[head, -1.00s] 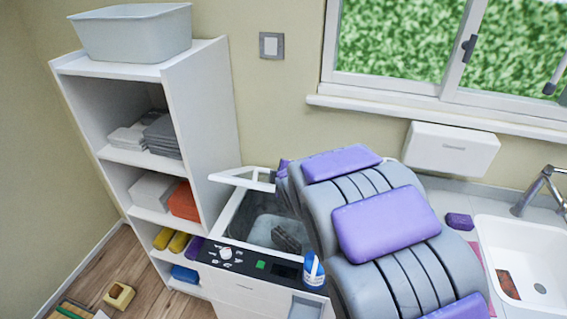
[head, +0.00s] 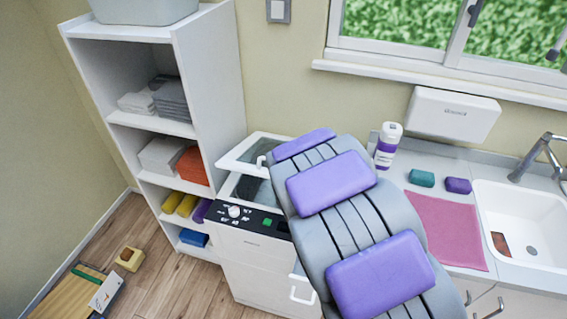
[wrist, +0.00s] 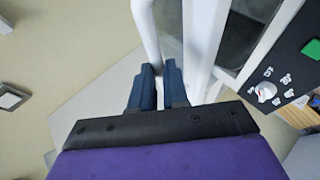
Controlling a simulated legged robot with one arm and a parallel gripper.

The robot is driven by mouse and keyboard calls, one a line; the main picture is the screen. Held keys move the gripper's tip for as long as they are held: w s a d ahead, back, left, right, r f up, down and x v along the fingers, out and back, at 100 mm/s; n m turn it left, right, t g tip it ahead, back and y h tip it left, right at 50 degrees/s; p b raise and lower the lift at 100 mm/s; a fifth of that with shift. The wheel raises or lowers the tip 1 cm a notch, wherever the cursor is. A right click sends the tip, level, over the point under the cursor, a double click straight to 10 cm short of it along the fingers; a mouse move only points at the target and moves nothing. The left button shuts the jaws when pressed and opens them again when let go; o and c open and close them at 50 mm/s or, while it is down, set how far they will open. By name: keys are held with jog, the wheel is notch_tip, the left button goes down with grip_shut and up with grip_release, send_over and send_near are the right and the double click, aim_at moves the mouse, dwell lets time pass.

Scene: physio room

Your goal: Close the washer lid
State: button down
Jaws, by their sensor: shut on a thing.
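The white washer (head: 255,262) stands right of the shelf, with a black control panel (head: 252,218) along its top front edge. Its white-framed lid (head: 238,150) is raised at a tilt, and a gap shows between it and the panel, with grey cloth (head: 247,188) inside. In the wrist view my gripper (wrist: 158,70) has its blue fingers close together at a white bar, the lid handle (wrist: 147,30), and is shut on it. The handle's curved end also shows in the head view (head: 261,160). My padded arm hides the gripper and the washer's right side in the head view.
The white shelf (head: 207,70) holds folded towels (head: 172,100) close on the left. The counter at right has a pink cloth (head: 445,228), a white bottle (head: 388,145) and a sink (head: 520,222). Small items lie on the floor at lower left.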

jog(key=c, duration=1.1)
grip_release()
jog(key=shift+r, duration=0.15)
jog(key=shift+v, duration=8.55)
jog(key=shift+d, duration=0.1)
